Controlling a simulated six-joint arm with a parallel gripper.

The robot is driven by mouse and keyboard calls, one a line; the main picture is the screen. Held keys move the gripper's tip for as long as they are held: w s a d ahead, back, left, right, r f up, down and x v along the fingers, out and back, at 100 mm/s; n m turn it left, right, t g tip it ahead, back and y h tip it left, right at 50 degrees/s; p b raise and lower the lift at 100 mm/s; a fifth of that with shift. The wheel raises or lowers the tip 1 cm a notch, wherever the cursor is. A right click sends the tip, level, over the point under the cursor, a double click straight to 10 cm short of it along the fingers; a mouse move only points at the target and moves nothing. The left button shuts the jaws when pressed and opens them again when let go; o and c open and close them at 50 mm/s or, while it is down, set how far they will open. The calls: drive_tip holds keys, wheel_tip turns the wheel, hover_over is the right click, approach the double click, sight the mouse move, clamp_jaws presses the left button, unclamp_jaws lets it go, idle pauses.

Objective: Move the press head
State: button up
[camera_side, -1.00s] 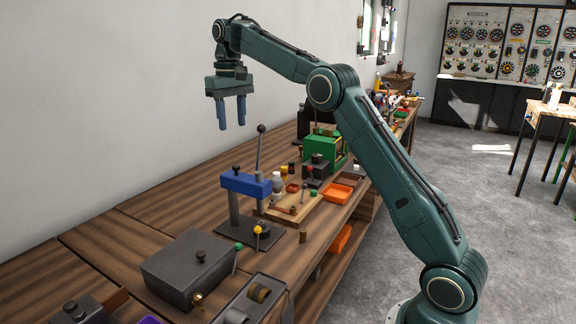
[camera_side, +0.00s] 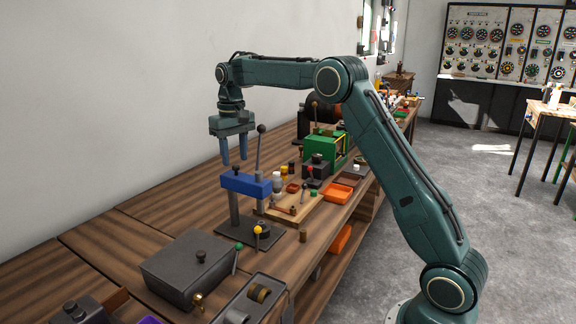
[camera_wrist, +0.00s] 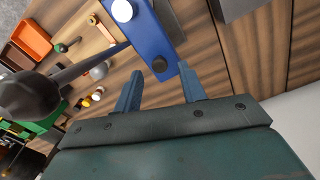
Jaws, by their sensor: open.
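The press head is a blue block (camera_side: 246,184) on a dark post, standing on a dark base plate (camera_side: 258,248) on the bench. A dark lever with a ball knob (camera_side: 261,128) rises beside it. My gripper (camera_side: 234,163) is open and empty, pointing down just above the back of the blue head. In the wrist view, the blue head (camera_wrist: 150,40) lies just beyond my open fingers (camera_wrist: 160,85), and the large dark knob shows close at the left. I cannot tell whether a finger touches the head.
A dark grey box (camera_side: 188,268) stands nearer on the bench. A wooden board with small parts (camera_side: 294,212), orange trays (camera_side: 335,193) and a green machine (camera_side: 322,151) lie beyond the press. The bench's wall side is clear.

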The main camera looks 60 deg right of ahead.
drive_tip(key=shift+f, duration=1)
drive_tip(key=shift+c, duration=0.4)
clamp_jaws()
drive_tip(key=shift+n, duration=0.4)
drive_tip(key=n, duration=0.2)
drive_tip(key=d+n, duration=0.1)
drive_tip(key=n, duration=0.2)
drive_tip(key=shift+w, duration=0.15)
drive_tip(key=n, duration=0.6)
drive_tip(key=shift+w+d+r, duration=0.1)
drive_tip(key=shift+w+d, duration=0.25)
